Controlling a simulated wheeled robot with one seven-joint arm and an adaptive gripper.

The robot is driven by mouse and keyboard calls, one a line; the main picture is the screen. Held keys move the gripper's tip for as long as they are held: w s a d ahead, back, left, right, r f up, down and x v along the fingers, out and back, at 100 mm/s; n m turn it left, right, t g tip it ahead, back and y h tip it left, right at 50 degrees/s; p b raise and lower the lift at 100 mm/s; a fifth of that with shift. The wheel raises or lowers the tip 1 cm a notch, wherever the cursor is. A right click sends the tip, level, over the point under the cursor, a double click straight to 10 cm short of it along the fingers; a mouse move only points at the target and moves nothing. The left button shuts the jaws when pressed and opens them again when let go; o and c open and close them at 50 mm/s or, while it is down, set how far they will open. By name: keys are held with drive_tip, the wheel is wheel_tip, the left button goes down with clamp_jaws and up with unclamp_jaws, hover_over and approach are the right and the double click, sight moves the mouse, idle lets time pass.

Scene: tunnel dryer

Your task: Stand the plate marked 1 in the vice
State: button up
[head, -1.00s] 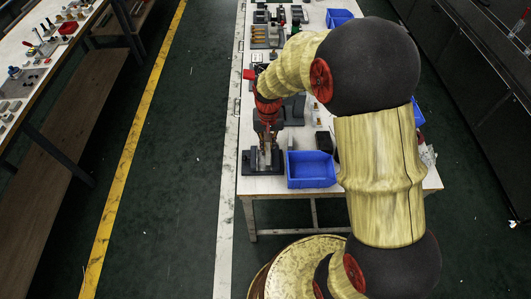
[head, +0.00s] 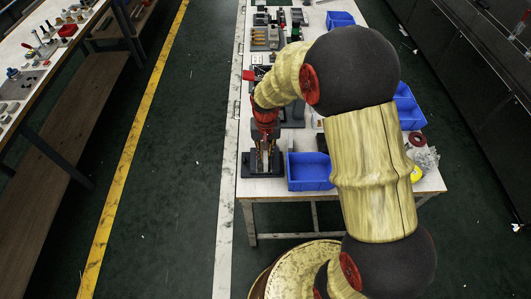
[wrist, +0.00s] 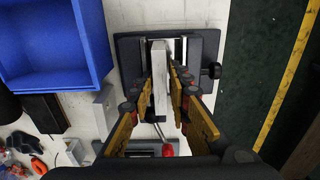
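A light grey plate (wrist: 160,82) shows nearly edge-on in the wrist view, upright between my fingers. Its number is not visible. The vice (wrist: 128,48) is a dark block with a slot and a side knob; it stands at the near left end of the bench, also in the head view (head: 247,165). My gripper (wrist: 161,72) is over the vice, with one finger on each side of the plate, and looks shut on it. The plate's far end is between the vice jaws. Whether it rests on the slot floor is hidden.
A blue bin (head: 309,171) stands just right of the vice. More blue bins (head: 408,108) line the right side of the bench. A red-handled tool (wrist: 168,148) lies close to my fingers. Green floor is clear to the left.

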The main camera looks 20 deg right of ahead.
drive_tip(key=shift+o, duration=1.1)
wheel_tip(320, 180, up, 12)
drive_tip(key=p, duration=0.4)
wheel_tip(320, 180, up, 13)
drive_tip(key=n+t, duration=0.1)
drive_tip(key=t, duration=0.1)
hover_over(266, 153)
drive_tip(key=s, duration=0.8)
drive_tip(key=s+r+n+t, duration=0.2)
drive_tip(key=s+r, duration=0.5)
drive_tip(key=s, duration=0.7)
drive_tip(key=shift+r+n+t, duration=0.2)
drive_tip(key=shift+n+t, duration=0.1)
drive_tip(key=shift+t, duration=0.5)
